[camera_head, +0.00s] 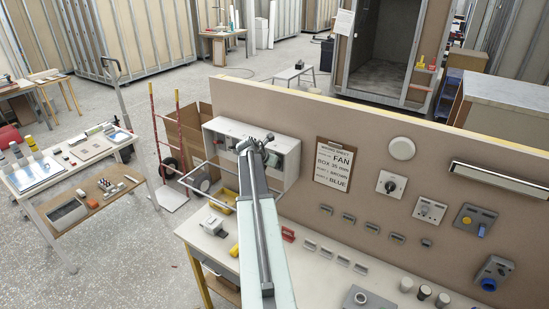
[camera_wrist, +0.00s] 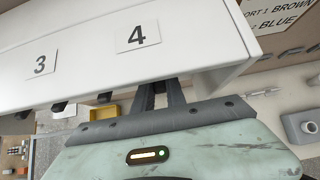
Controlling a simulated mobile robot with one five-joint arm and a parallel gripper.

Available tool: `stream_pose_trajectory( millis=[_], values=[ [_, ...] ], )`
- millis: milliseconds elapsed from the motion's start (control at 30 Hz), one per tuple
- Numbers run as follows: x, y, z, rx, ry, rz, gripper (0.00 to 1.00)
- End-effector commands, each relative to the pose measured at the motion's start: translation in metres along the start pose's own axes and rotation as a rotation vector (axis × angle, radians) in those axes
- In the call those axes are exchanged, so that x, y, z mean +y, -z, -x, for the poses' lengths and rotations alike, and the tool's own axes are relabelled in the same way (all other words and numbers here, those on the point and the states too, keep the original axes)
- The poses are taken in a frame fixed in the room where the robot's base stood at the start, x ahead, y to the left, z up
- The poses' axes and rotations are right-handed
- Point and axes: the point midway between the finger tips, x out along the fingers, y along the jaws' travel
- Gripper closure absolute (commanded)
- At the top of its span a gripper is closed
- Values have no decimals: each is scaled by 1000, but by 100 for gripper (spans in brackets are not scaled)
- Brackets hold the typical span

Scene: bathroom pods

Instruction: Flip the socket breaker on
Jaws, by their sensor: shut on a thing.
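A white box (camera_head: 218,133) is fixed at the left end of the brown panel, with a wire frame sticking out at its lower left. That part is mostly hidden by the fingers. In the head view my gripper (camera_head: 260,146) is in front of the box. No breaker's on or off position is readable.
The brown panel (camera_head: 290,105) holds a work sheet (camera_head: 333,165), a rotary switch (camera_head: 391,184) and sockets (camera_head: 430,209). The white bench (camera_head: 320,275) below holds small parts. A yellow bin (camera_wrist: 62,110) stands below the box. A hand truck (camera_head: 156,130) stands left.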

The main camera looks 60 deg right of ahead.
Motion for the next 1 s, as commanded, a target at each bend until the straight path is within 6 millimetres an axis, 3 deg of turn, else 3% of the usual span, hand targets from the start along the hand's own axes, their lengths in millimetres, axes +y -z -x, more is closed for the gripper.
stream_pose_trajectory(
  millis=[33,767,800,833,867,1000],
  values=[
    [1,-7,3,16,-1,1,100],
    [1,-6,1,94,-3,2,100],
    [1,-7,1,94,-3,1,75],
    [1,-6,1,94,-3,1,67],
    [1,-6,1,95,-3,1,62],
    [1,-6,1,97,-2,1,62]
  ],
)
